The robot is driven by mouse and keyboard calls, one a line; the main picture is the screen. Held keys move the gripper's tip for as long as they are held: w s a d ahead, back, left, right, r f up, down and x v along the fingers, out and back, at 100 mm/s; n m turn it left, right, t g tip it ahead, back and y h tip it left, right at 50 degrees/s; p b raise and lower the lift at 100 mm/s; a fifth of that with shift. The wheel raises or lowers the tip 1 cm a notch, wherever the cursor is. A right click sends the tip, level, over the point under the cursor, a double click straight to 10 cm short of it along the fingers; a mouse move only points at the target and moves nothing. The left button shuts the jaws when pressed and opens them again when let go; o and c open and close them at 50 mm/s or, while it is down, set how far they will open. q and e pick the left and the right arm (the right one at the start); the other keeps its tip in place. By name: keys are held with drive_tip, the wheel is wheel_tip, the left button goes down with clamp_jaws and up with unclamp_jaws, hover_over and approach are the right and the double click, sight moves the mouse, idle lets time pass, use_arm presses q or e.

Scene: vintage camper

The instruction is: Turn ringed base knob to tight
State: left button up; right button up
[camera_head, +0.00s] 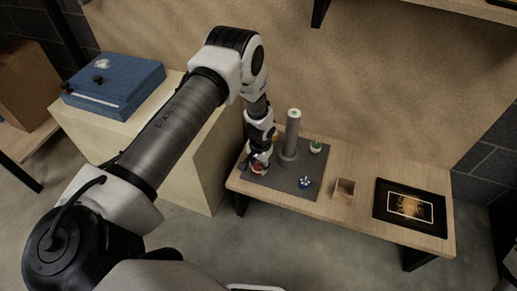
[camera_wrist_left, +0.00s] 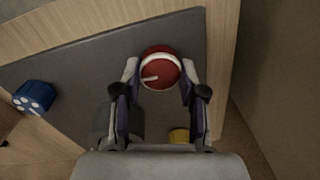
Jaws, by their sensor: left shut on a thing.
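A round red knob (camera_wrist_left: 158,80) with a white ring and a short white pointer line sits on a dark grey mat (camera_wrist_left: 80,65) in the left wrist view. The pointer reaches from near the middle toward the left. In the head view the knob (camera_head: 257,169) is a small red patch, mostly hidden by my gripper. My left gripper (camera_wrist_left: 160,72) is shut on the knob, one finger on each side of it. It also shows in the head view (camera_head: 258,164), pointing down at the mat's left part. My right gripper is not in view.
A blue knob with white dots (camera_head: 305,182), a green-topped white knob (camera_head: 316,147) and a tall grey post (camera_head: 292,130) stand on the mat. A yellow knob (camera_wrist_left: 179,136) is close to the gripper. A small wooden box (camera_head: 344,188) and a black-framed picture (camera_head: 410,205) are farther right.

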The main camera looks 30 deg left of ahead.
use_arm(q)
drive_tip(key=m, duration=0.3)
drive_tip(key=shift+f+m, duration=0.1)
drive_tip(key=shift+m, duration=0.3)
drive_tip(key=m+b, duration=0.1)
drive_tip(key=m, duration=0.2)
drive_tip(key=shift+s+m, duration=0.1)
drive_tip(key=shift+m, duration=0.2)
drive_tip(key=m+b, duration=0.2)
drive_tip(key=m, duration=0.1)
drive_tip(key=shift+f+m, duration=0.1)
drive_tip(key=shift+m, duration=0.2)
drive_tip(key=shift+m+t+b, duration=0.3)
drive_tip(key=shift+m+b, duration=0.85)
drive_tip(key=shift+m, duration=0.95)
drive_tip(key=o, duration=1.2)
drive_tip(key=shift+c, duration=0.2)
drive_tip(key=shift+r, duration=0.2)
